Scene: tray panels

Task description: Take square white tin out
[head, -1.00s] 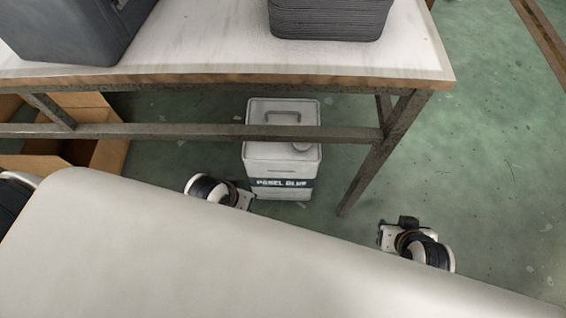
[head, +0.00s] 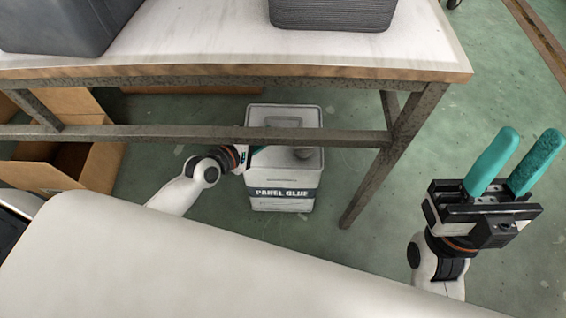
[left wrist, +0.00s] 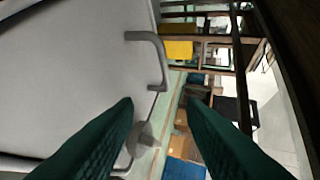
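The square white tin (head: 283,180), labelled "PANEL GLUE", stands upright on the green floor under the table. The table's crossbar hides part of its top in the head view. My left gripper (head: 243,158) is at the tin's left side in the head view, its fingers mostly hidden. In the left wrist view its two green fingers (left wrist: 160,115) are apart, with the tin's pale face (left wrist: 70,70) and grey handle (left wrist: 150,55) close by. I cannot tell whether they touch it. My right gripper (head: 522,162) is open and empty, right of the table, fingers pointing up.
The table (head: 200,70) carries a grey bin (head: 65,25) and a grey stack of trays (head: 330,12). Its crossbar (head: 190,133) and right leg (head: 385,165) frame the tin. An open cardboard box (head: 40,175) lies at left. The floor right of the leg is clear.

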